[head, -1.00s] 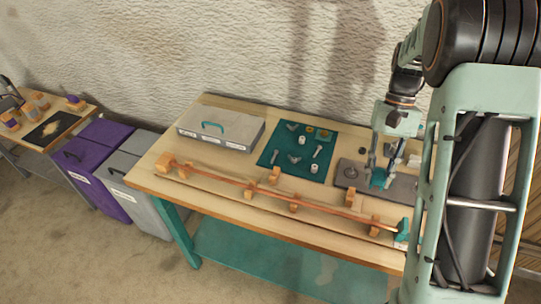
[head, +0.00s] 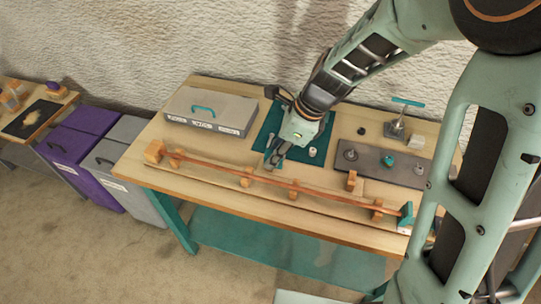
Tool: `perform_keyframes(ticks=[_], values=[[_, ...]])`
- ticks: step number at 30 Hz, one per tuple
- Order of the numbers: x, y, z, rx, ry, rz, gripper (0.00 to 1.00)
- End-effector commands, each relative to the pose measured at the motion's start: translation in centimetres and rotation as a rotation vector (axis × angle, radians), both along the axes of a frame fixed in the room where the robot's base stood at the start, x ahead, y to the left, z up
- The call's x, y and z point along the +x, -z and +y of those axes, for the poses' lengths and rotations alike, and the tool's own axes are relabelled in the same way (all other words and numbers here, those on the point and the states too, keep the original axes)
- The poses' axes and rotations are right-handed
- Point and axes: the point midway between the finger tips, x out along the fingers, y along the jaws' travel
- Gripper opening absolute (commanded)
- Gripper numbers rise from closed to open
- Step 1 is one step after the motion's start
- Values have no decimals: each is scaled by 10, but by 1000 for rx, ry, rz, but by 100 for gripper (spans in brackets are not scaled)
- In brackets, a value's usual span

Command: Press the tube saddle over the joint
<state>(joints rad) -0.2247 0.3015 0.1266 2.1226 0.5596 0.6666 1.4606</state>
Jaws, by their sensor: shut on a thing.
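A long copper-coloured tube (head: 335,196) runs along the front of the workbench, held in several orange wooden blocks. The joint cannot be told apart on it at this size. My gripper (head: 274,163) points down near the front left part of the teal mat (head: 263,128), just behind the tube. Its fingers are shut on a small grey part, which looks like the tube saddle; the fingers mostly hide it and its shape is unclear. My gripper and wrist hide much of the mat.
A grey case (head: 210,108) with a teal handle stands back left. A dark plate (head: 350,163) with a teal piece (head: 388,160) lies right of the mat. A teal T-handled tool (head: 400,118) stands behind it. A teal end stop (head: 406,217) sits at the tube's right end.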

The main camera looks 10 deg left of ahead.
Motion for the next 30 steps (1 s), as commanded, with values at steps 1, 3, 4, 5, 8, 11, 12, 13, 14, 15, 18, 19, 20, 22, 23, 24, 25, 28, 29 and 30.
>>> perform_keyframes(ticks=[1, 3, 4, 5, 8, 11, 12, 13, 14, 15, 18, 19, 20, 22, 23, 24, 25, 28, 29, 30], values=[[-3, 0, 3, -1, 33, -1, 6], [-5, 1, 6, -1, 69, 0, 6], [-6, 1, 7, -1, 81, 0, 6], [-6, 2, 7, -1, 88, 1, 6], [-6, 4, 8, 0, 100, 1, 6], [-6, 10, 8, 0, 99, 1, 6], [-6, 13, 8, -1, 99, 1, 6], [-6, 16, 8, -1, 98, 1, 6], [-6, 19, 8, -1, 98, 1, 6], [-6, 23, 8, -1, 98, 1, 6], [-6, 34, 8, -1, 97, 0, 6], [-6, 38, 8, -1, 97, 1, 6], [-6, 41, 8, -1, 97, 1, 6], [-6, 50, 8, -1, 97, 0, 6], [-6, 51, 8, -1, 97, 1, 6], [-6, 55, 8, -1, 97, 1, 6], [-6, 58, 8, -1, 97, 1, 6], [-6, 64, 8, 0, 97, 0, 6], [-6, 66, 8, 0, 97, 0, 6], [-6, 67, 8, 0, 97, 0, 6]])
